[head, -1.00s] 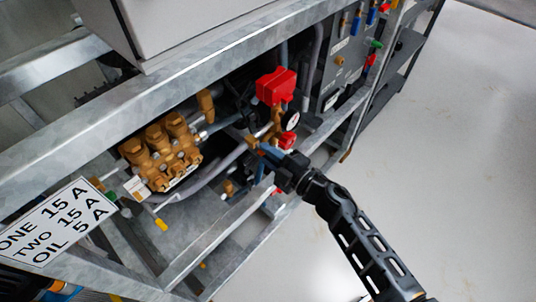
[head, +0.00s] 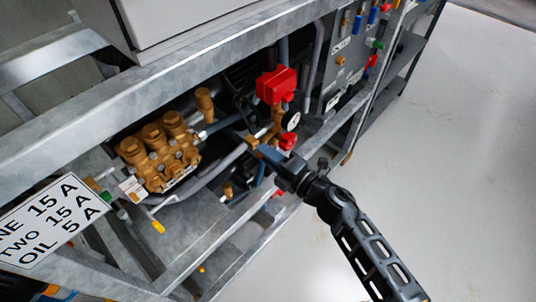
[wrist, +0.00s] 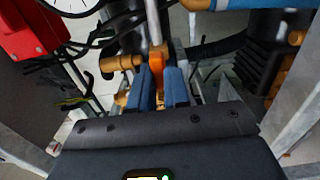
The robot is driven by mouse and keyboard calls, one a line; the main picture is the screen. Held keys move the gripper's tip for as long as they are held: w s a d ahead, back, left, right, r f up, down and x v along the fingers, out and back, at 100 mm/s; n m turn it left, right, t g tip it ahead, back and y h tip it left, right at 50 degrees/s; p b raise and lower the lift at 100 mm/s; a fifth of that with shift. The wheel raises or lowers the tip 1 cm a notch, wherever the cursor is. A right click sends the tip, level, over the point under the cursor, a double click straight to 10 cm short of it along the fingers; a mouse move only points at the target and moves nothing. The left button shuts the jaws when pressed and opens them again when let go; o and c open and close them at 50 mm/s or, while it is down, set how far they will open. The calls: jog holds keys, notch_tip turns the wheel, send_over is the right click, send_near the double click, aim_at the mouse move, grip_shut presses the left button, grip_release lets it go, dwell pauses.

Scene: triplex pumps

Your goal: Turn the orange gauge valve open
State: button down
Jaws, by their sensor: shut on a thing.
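The orange gauge valve (wrist: 156,62) shows in the wrist view as an upright orange handle between my two blue fingers. My gripper (wrist: 159,84) is shut on this handle, with one finger on each side. Brass pipework lies around and behind it. In the head view my gripper (head: 266,153) reaches in from the lower right to the brass fittings below the red box. The valve handle is mostly hidden by my fingers there. A round white-faced gauge (head: 291,121) sits just above my gripper, and it also shows in the wrist view (wrist: 70,3).
A red box (head: 276,84) and a small red part (head: 287,142) are close to my gripper. A brass pump (head: 158,152) stands to the left. Grey frame rails (head: 180,85) and black cables (wrist: 85,50) surround the space. Open floor (head: 460,150) lies to the right.

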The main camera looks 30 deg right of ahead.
jog(key=shift+f, duration=0.1)
jog(key=c, duration=1.1)
grip_release()
jog(key=v, duration=0.8)
jog(key=s+a+r+m+h+p, duration=0.1)
jog(key=s+r+m+h, duration=0.1)
jog(key=s+r+m, duration=0.4)
jog(key=s+a+r+m+g+h+p, duration=0.1)
jog(key=s+r+m, duration=0.6)
jog(key=s, duration=0.8)
jog(key=s+a+r+m+g+h+p, duration=0.1)
jog(key=s+r+m+h+p, duration=0.1)
jog(key=s+r+m, duration=0.5)
jog(key=s+m, duration=0.1)
jog(key=s, duration=0.2)
jog(key=shift+s+m+h, duration=0.25)
jog(key=shift+m+h, duration=0.05)
jog(key=shift+m, duration=0.1)
